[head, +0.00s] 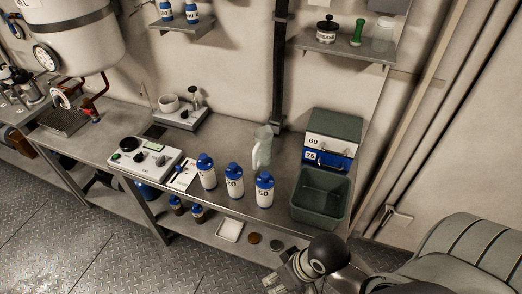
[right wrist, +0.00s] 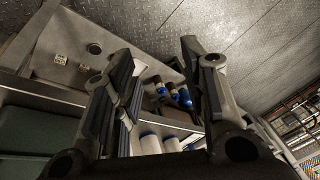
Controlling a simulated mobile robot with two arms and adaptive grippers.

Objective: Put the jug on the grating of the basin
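The jug (head: 262,150) is pale and translucent. It stands upright at the back of the steel bench, behind the blue-capped bottles and left of the green bin. A dark grating (head: 66,121) lies at the bench's far left, below the big metal vessel; I take it as the basin's grating, and it looks bare. My right gripper (head: 284,277) is low in front of the bench, well apart from the jug. In the right wrist view its fingers (right wrist: 156,62) are spread with nothing between them. My left gripper is not in view.
Blue-capped bottles (head: 233,182) stand in a row along the front. The green bin (head: 320,196) and stacked crates (head: 334,130) fill the right end. A scale (head: 145,160) and another device (head: 181,117) stand left of the jug. Wall shelves hang above.

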